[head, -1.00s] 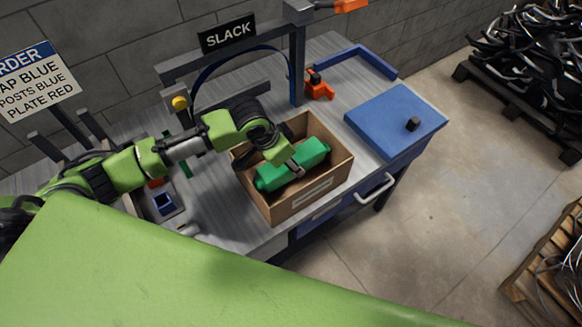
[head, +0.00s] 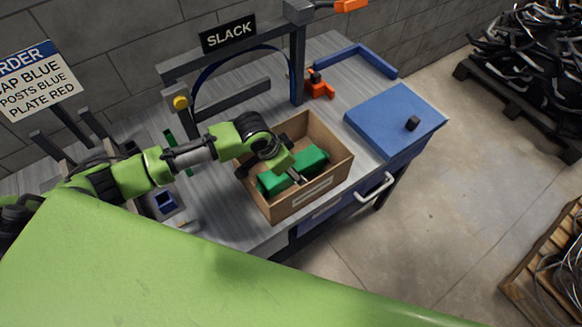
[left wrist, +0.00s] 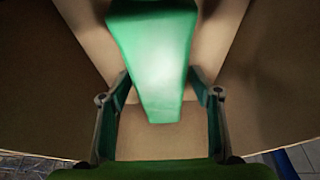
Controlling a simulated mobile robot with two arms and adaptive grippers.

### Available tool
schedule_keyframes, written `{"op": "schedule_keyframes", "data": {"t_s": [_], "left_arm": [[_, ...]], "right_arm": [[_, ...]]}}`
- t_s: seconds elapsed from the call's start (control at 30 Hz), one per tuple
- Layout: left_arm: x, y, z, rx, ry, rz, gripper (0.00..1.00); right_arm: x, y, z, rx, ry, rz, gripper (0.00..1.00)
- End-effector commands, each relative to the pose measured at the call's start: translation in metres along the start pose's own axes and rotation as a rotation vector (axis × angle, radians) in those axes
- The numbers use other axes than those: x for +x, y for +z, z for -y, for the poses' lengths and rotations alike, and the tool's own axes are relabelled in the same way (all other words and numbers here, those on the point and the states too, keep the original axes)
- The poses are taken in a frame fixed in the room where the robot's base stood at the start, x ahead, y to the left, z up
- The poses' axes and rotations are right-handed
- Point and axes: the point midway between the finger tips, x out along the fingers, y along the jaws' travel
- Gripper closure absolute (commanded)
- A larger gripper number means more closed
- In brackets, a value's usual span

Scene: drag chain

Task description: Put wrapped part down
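My left gripper (head: 292,174) reaches down into the box from the left. My right gripper is not in view.
The box stands on a grey workbench (head: 225,205) near its front edge. A blue lid-like panel (head: 385,115) lies to its right. A SLACK sign (head: 228,34) tops a dark frame behind. An orange clamp (head: 320,88) stands beside the frame.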

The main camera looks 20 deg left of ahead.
Motion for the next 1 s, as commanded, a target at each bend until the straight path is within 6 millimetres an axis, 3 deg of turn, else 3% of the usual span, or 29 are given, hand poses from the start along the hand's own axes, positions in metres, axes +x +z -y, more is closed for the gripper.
{"op": "schedule_keyframes", "data": {"t_s": [0.27, 0.7, 1.0], "left_arm": [[-0.017, -0.002, 0.001, 0.001, -0.002, -0.003, 0.42], [-0.105, -0.002, 0.001, 0.001, -0.002, -0.002, 0.42], [-0.123, -0.001, 0.0, -0.001, 0.0, 0.0, 0.42]], "right_arm": [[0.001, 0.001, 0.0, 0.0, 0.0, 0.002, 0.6], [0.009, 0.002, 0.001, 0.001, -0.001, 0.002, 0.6], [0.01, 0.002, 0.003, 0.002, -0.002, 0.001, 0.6]]}}
